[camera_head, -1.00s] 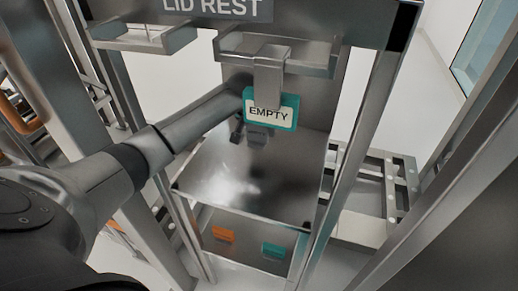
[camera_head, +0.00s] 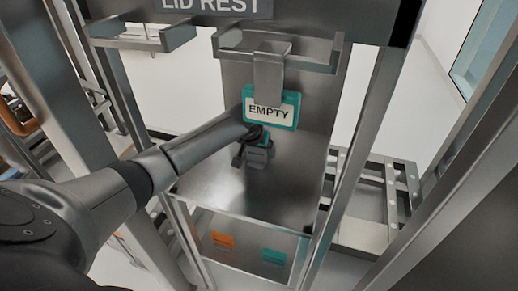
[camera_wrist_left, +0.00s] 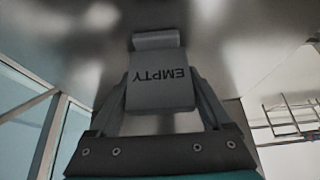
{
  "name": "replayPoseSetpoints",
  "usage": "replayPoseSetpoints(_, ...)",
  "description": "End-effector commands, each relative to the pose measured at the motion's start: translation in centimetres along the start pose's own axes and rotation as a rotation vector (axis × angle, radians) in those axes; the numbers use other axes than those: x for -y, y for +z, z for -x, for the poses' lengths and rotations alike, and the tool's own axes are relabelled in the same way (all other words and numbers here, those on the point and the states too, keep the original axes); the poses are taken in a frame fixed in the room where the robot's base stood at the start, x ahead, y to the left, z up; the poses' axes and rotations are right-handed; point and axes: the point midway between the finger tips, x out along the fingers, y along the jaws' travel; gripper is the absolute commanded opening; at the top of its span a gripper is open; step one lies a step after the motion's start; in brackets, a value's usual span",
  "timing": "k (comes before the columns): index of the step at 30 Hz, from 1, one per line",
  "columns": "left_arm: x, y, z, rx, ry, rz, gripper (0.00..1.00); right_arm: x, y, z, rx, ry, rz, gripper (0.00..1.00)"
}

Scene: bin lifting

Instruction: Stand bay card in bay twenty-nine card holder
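A teal card (camera_head: 271,115) with a cream label reading EMPTY hangs upright in the head view, its top behind a grey metal tongue (camera_head: 268,72) below a steel bracket. My left arm reaches in from the left, and my left gripper (camera_head: 257,150) shows small and dark just below the card, which hides part of it. In the left wrist view the two fingers (camera_wrist_left: 162,100) stand on either side of a grey piece (camera_wrist_left: 160,92) marked EMPTY upside down. I cannot tell whether they press on it. My right gripper is not in view.
A beam marked LID REST (camera_head: 215,6) crosses the top, with another bracket (camera_head: 140,38) at left. Steel posts (camera_head: 350,150) flank the bay. Below is a bare steel plate (camera_head: 220,190). Lower down lie an orange piece (camera_head: 223,239) and a teal piece (camera_head: 273,256).

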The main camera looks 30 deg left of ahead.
Motion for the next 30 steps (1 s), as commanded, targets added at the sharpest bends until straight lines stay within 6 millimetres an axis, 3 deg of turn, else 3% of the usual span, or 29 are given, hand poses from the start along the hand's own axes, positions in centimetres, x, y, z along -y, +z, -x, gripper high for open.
replayPoseSetpoints(4,0.0,0.0,0.0,0.001,0.0,0.0,1.0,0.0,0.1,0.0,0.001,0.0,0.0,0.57)
replayPoseSetpoints(14,0.0,-0.2,0.4,-0.001,0.0,-0.001,1.0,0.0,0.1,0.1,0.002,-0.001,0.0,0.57)
replayPoseSetpoints(20,0.0,-0.3,2.8,-0.001,0.0,-0.002,1.0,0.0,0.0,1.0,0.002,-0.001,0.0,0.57)
replayPoseSetpoints(30,0.0,-0.3,8.7,0.0,0.0,-0.002,1.0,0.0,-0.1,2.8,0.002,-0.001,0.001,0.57)
